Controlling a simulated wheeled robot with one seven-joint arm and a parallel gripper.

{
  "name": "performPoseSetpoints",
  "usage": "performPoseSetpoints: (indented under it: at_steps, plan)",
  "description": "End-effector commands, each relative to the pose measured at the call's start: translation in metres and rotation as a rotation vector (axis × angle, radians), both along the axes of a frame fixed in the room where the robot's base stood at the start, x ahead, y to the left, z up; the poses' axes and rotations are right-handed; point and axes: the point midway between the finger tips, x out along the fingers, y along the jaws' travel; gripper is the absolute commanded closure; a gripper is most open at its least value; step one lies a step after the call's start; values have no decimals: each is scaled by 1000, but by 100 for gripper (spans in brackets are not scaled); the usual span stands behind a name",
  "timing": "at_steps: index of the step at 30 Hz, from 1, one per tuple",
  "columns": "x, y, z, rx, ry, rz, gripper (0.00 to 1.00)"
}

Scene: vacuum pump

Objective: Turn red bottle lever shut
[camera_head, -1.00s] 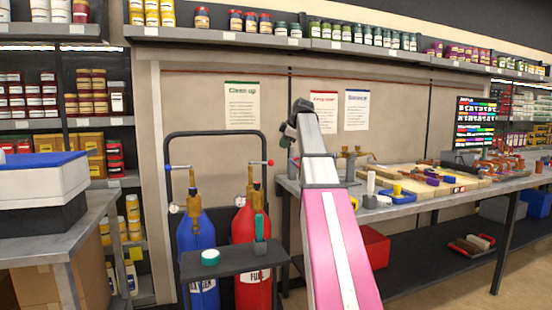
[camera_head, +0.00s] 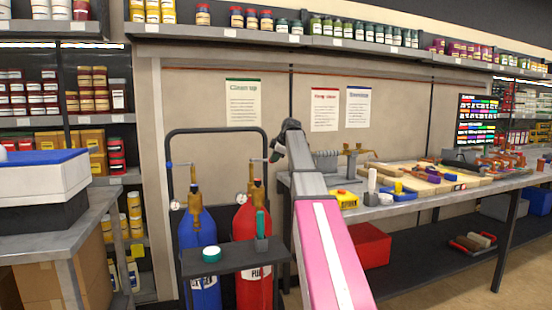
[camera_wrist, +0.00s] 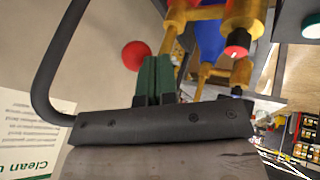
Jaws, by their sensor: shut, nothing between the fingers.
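The red bottle (camera_head: 253,262) stands upright in a dark frame, with a brass valve (camera_head: 254,193) on top. Its thin lever (camera_head: 260,160) points right in the head view, its end hidden by my gripper (camera_head: 275,154). In the wrist view my gripper (camera_wrist: 152,78) shows as two green fingers pressed together, empty. A round red knob (camera_wrist: 135,55) is right beside the fingertips; I cannot tell whether they touch. Brass valve parts (camera_wrist: 243,38) lie to the right of the fingers there.
A blue bottle (camera_head: 197,255) with its own brass valve stands left of the red one. The frame's dark hoop (camera_head: 215,131) arches behind both and passes close to my gripper in the wrist view (camera_wrist: 48,70). A cluttered workbench (camera_head: 478,178) is at right.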

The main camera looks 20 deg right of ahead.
Motion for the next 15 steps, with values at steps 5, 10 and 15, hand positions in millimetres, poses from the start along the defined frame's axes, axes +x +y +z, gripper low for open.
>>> performPoseSetpoints:
  at_steps: [5,10,15]
  plan:
    - [2,0,0,0,0,0,100]
    - [1,0,0,0,0,0,100]
    - [11,-6,0,1,3,58,100]
